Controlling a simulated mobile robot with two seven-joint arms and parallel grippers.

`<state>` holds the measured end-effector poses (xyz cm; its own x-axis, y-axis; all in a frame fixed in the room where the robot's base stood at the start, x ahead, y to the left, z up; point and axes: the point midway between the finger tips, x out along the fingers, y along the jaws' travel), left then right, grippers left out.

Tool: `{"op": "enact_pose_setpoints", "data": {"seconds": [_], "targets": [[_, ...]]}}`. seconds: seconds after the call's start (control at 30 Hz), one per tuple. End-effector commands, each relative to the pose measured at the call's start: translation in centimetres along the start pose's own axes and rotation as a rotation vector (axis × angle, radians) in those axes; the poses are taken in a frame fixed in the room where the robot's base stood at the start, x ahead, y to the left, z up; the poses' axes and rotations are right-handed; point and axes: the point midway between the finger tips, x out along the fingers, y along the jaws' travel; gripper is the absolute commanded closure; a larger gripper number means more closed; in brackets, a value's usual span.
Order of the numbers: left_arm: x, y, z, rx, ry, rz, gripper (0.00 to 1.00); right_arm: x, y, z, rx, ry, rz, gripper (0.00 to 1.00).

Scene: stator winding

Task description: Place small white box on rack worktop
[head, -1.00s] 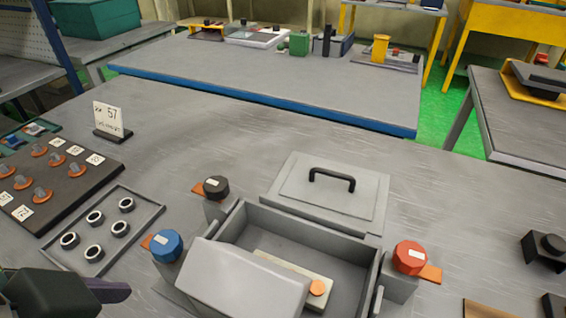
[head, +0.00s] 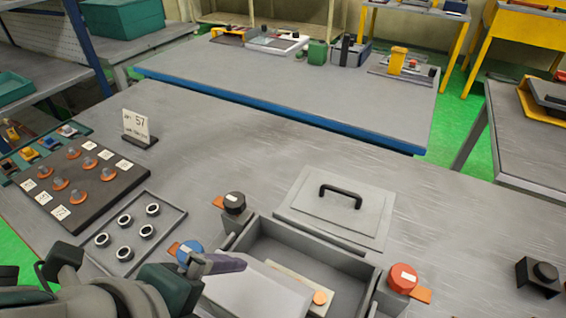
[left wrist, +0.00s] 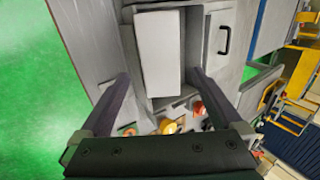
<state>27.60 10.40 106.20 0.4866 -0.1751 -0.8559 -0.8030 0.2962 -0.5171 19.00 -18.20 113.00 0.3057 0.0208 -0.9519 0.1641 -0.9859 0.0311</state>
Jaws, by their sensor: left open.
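The small white box (head: 255,292) lies at the front left part of an open grey bin (head: 300,238) in the head view, partly hidden by my gripper. The white box shows in full length in the left wrist view (left wrist: 159,50). My left gripper (head: 217,263) is open and empty, above the near-left side of the bin. In the left wrist view its two dark fingers (left wrist: 160,82) are apart, at the near end of the white box. I cannot tell which surface is the rack worktop. My right gripper is out of view.
A grey lid with black handle (head: 337,208) lies behind the bin. Blue (head: 189,252), black (head: 234,203) and red (head: 402,277) knobs stand around it. A tray of rings (head: 126,240) and a dark peg board (head: 80,185) are left. The blue-edged table (head: 300,90) behind has free room.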

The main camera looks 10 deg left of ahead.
Motion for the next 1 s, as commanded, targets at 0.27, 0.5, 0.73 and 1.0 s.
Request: {"op": "enact_pose_setpoints", "data": {"seconds": [0.27, 0.5, 0.73, 1.0], "targets": [[2.4, 0.0, -0.1, -0.002, 0.001, 0.0, 0.0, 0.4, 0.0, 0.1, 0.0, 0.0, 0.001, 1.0], [5.6, 0.0, -0.6, -0.003, 0.0, 0.0, 0.0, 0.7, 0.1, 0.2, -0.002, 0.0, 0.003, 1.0], [7.2, 0.0, -0.6, -0.003, 0.002, 0.0, 0.0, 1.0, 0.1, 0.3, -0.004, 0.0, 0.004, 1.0], [7.2, 0.0, -0.6, -0.004, 0.002, 0.0, 0.08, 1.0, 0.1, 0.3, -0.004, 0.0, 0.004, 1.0]]}}
